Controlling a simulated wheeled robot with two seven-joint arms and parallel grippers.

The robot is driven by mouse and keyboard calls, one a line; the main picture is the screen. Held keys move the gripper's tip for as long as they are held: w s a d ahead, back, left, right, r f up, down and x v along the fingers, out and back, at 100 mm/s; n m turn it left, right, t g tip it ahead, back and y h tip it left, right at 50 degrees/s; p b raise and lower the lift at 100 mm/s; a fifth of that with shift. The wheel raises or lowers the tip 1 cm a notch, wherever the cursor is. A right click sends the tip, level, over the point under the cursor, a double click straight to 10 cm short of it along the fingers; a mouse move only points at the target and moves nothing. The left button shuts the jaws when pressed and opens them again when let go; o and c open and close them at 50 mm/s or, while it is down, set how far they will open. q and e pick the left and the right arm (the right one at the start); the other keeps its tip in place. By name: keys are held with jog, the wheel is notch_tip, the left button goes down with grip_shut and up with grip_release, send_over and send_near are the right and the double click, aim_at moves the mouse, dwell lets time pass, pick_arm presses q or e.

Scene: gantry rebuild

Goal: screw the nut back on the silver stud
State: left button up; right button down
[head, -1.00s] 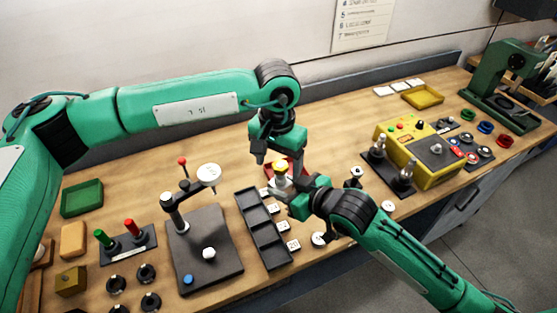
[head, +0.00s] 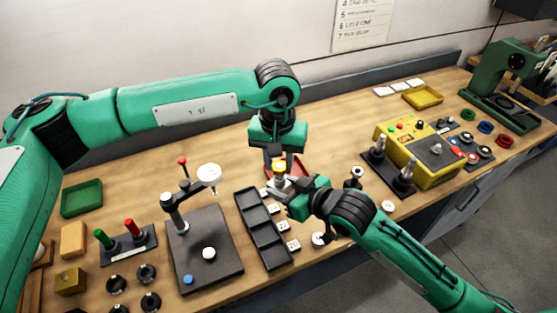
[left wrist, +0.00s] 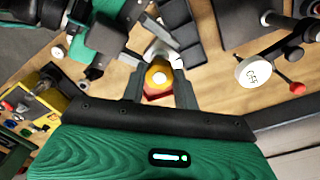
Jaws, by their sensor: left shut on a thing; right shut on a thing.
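A yellow ring-shaped piece, seemingly the nut (head: 280,166), sits on top of a pale silver part, seemingly the stud (head: 281,183). My left gripper (head: 279,165) points down from above and is shut on the yellow piece. My right gripper (head: 292,190) comes in from the right and is shut on the pale part just below. The thread and the exact seating of the nut are hidden.
A black compartment tray (head: 263,228) and white tiles (head: 281,226) lie in front. A black plate with a post (head: 206,250) stands left. A yellow control box (head: 425,157) and two silver posts (head: 405,174) stand right.

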pick_arm(q)
jog(key=m, duration=0.7)
jog(key=shift+s, duration=0.15)
jog(key=o, duration=1.6)
jog(key=shift+o, duration=1.2)
jog(key=shift+d, duration=0.1)
jog(key=shift+d, duration=0.1)
jog(key=n, duration=0.7)
